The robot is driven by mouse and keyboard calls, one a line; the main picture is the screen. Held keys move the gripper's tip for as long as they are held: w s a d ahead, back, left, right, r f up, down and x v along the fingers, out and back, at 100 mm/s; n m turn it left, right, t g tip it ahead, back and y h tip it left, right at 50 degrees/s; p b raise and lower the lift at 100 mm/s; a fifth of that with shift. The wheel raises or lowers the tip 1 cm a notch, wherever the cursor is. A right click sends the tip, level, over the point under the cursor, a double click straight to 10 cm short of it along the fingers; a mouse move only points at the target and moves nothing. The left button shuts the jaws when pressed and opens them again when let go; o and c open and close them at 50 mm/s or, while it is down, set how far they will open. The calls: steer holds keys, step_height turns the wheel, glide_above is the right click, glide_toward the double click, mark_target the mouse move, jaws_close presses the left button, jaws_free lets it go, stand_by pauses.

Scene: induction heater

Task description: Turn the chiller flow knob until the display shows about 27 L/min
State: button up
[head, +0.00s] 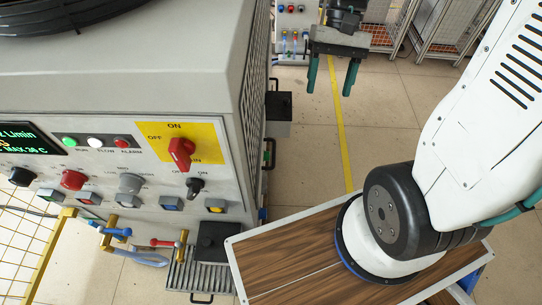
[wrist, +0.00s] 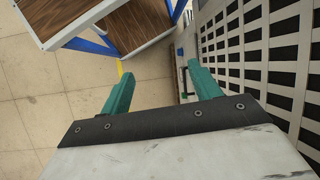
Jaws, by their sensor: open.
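The chiller panel (head: 110,165) is at the left in the head view. Its display (head: 22,139) is cut off by the frame edge; green text ending in "L/min" shows, but the flow number cannot be read. Labels are too small to tell which sets flow. My gripper (head: 331,85) is open and empty, pointing down, well right of and apart from the panel. Its two green fingers also show in the wrist view (wrist: 160,75).
A red rotary switch (head: 181,152) sits on a yellow plate above the selector. Valves and hoses (head: 118,233) hang below the panel. A yellow mesh fence (head: 45,258) stands at the lower left. Open tiled floor (head: 385,115) lies around my gripper; a perforated wall (wrist: 262,60) is close at right.

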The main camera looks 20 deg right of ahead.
steer(key=w+f+m+g+y, duration=0.1)
steer(key=w+f+m+y, duration=0.2)
steer(key=w+f, duration=0.45)
steer(key=m+t+y, duration=0.7)
steer(key=m+t, duration=0.3)
steer(key=m, duration=0.6)
glide_toward(266, 156)
step_height(266, 156, down, 2)
steer(key=w+x, duration=0.1)
steer(key=x, duration=0.6)
steer(key=shift+w+f+t, duration=0.15)
steer(key=shift+f+t, duration=0.1)
steer(key=shift+t, duration=0.15)
steer(key=shift+a, duration=0.1)
steer(key=shift+h, duration=0.3)
steer(key=c, duration=0.8)
